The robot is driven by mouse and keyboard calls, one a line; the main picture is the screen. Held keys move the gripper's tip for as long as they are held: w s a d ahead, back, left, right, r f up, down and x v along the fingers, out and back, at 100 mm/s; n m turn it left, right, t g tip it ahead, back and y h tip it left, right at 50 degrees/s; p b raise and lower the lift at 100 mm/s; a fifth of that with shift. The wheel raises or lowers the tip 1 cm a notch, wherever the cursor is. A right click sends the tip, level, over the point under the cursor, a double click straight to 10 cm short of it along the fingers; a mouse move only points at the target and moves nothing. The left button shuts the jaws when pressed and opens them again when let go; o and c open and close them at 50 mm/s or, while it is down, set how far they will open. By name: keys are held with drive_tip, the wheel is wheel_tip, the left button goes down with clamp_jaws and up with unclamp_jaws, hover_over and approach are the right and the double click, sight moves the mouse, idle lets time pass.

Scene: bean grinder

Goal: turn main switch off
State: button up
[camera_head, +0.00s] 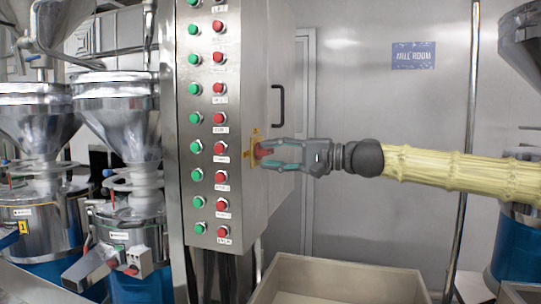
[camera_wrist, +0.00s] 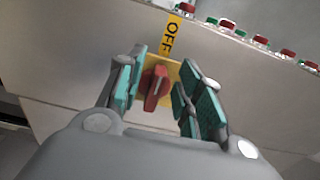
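The main switch (camera_head: 261,151) is a red rotary knob on a yellow plate on the side of the grey control cabinet (camera_head: 239,110). In the wrist view the red knob (camera_wrist: 156,88) stands between my fingers, with a yellow strip marked "OFF" (camera_wrist: 171,35) above it. The knob's long grip looks close to upright there, slightly tilted. My gripper (camera_head: 275,155) reaches the plate from the right. In the wrist view its teal finger pads (camera_wrist: 163,92) are apart on either side of the knob, with gaps visible on both sides.
Rows of green and red push buttons (camera_head: 219,88) cover the cabinet front beside the switch. A black handle (camera_head: 278,104) juts from the cabinet side above my gripper. An open beige bin (camera_head: 345,272) stands below. Bean grinders (camera_head: 120,115) stand at left.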

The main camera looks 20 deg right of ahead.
drive_tip(key=v, duration=1.1)
idle(0.6)
